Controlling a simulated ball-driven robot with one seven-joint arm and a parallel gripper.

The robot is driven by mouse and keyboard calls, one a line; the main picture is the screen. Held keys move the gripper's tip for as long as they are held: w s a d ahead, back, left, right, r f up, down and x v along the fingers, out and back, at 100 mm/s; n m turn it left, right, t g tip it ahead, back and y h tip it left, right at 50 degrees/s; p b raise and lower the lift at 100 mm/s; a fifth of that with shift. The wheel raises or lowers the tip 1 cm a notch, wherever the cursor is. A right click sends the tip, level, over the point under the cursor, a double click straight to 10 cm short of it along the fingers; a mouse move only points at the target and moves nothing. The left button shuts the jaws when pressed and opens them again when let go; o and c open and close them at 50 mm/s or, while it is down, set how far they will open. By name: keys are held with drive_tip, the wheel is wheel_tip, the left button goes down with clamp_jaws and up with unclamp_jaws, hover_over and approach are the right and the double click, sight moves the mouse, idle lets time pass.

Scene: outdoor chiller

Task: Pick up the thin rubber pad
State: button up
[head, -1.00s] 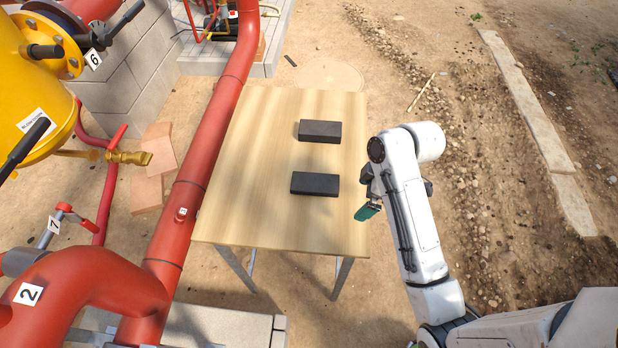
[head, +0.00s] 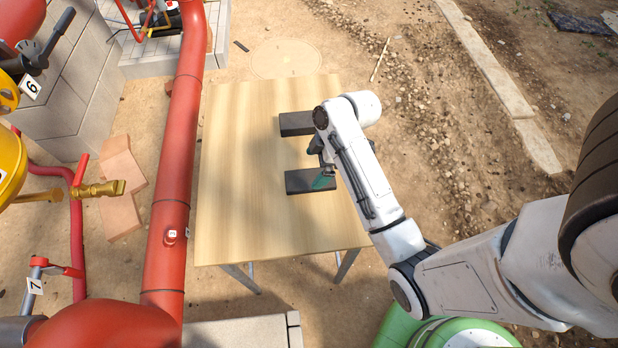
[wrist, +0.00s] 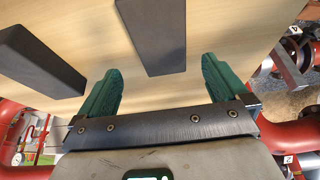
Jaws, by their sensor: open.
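Two dark, flat rectangular pieces lie apart on the wooden table. The near dark piece (head: 298,183) looks the thinner; the far dark piece (head: 295,124) looks thicker. My gripper (head: 323,180) is over the right part of the near piece in the head view and hides some of it. In the wrist view, my green fingers (wrist: 160,66) are spread wide with nothing between them. One dark piece (wrist: 154,35) lies ahead between their lines, and another dark piece (wrist: 40,60) lies to the left. Contact with the table cannot be told.
The wooden table (head: 240,160) is otherwise bare, with free room on its left. A red pipe (head: 178,150) runs along its left side. Yellow and red valves (head: 90,190) stand farther left. Open dirt lies to the right.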

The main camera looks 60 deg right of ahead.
sight(310, 178)
drive_tip(key=shift+s+p+x, duration=0.2)
drive_tip(key=shift+p+x, duration=0.15)
drive_tip(key=shift+x, duration=1)
drive_tip(key=shift+s+p+x, duration=0.2)
drive_tip(key=shift+p+x, duration=0.1)
drive_tip(key=shift+x, duration=1)
drive_tip(key=shift+d+f, duration=0.2)
drive_tip(key=c, duration=1.2)
drive_tip(key=shift+r, duration=0.15)
